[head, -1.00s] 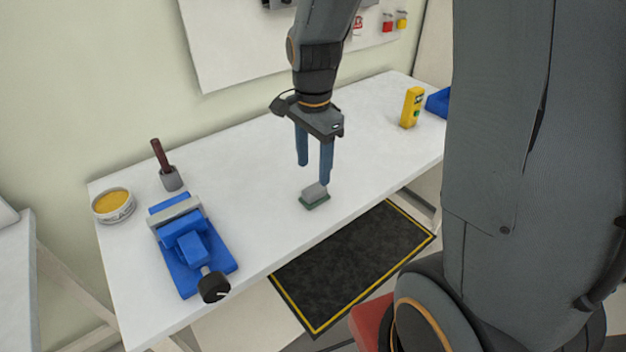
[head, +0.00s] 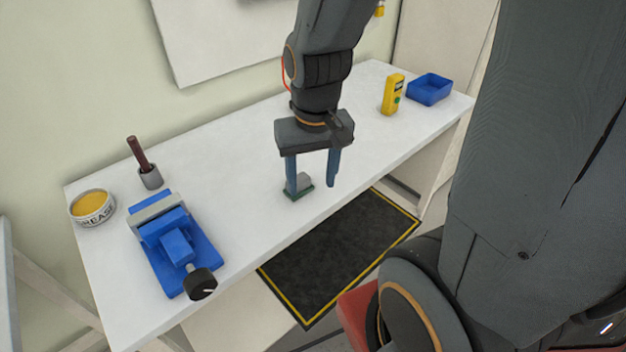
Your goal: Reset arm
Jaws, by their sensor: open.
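My gripper (head: 312,190) hangs down over the white workbench (head: 240,150), near its front edge. Its two blue fingers are apart and nothing is held between them. A small grey and green block (head: 302,186) lies on the bench close to the fingertips.
A yellow device (head: 393,94) and a blue tray (head: 429,89) are at the far right. A black mat (head: 340,260) lies on the floor.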

